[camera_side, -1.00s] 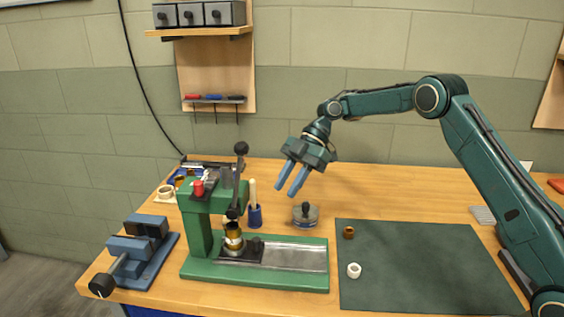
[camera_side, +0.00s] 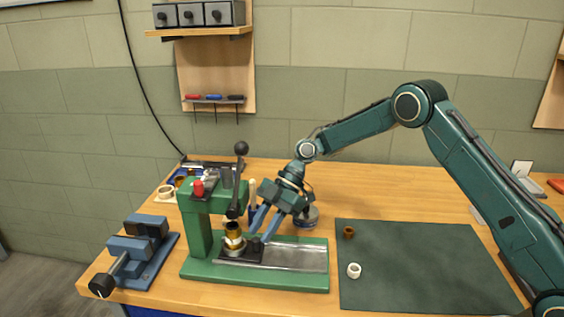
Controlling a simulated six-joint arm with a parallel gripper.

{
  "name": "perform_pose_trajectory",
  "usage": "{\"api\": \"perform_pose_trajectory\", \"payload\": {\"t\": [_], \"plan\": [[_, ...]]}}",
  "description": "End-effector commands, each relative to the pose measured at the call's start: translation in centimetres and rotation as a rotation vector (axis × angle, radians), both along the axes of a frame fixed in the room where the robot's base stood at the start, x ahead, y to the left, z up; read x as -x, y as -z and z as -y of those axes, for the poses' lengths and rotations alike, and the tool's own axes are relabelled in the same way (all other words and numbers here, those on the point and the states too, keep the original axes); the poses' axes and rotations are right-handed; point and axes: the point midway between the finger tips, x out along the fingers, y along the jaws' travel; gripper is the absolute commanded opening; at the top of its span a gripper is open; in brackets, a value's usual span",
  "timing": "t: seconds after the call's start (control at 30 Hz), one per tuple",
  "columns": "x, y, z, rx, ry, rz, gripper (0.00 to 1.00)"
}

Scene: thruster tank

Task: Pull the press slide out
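The green press (camera_side: 200,228) stands on the bench with its base running to the right. Its dark slide (camera_side: 240,259) is under the ram, at the left end of the metal track (camera_side: 300,257). A brass and silver part (camera_side: 233,238) stands upright on the slide. My gripper (camera_side: 258,239) reaches down from the right, with its two blue fingers apart at the slide's right end, around where its small dark knob is. The fingers largely hide the knob, and I cannot tell whether they touch it.
A blue vise (camera_side: 140,250) is left of the press. A round lidded container (camera_side: 312,218) is behind the track, partly hidden by my gripper. A dark mat (camera_side: 420,270) on the right carries a brown ring (camera_side: 349,232) and a white ring (camera_side: 354,270). The track's right part is clear.

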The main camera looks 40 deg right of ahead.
Motion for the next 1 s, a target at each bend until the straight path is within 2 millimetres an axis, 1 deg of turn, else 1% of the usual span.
{"api": "perform_pose_trajectory", "payload": {"t": [0.1, 0.2, 0.53, 0.57, 0.6, 0.7, 1.0], "plan": [[0.11, 0.79, -0.76, 0.0, 0.0, -0.001, 0.29], [0.14, 1.12, -1.12, 0.0, 0.0, 0.0, 0.29], [0.14, 1.3, -1.28, 0.0, 0.001, 0.001, 0.29], [0.15, 1.3, -1.28, 0.0, 0.001, 0.001, 0.27], [0.15, 1.3, -1.28, 0.0, 0.001, 0.001, 0.19], [0.15, 1.29, -1.27, 0.0, 0.0, 0.0, 0.0], [0.42, 1.29, -0.94, 0.0, 0.001, -0.001, 0.0]]}}
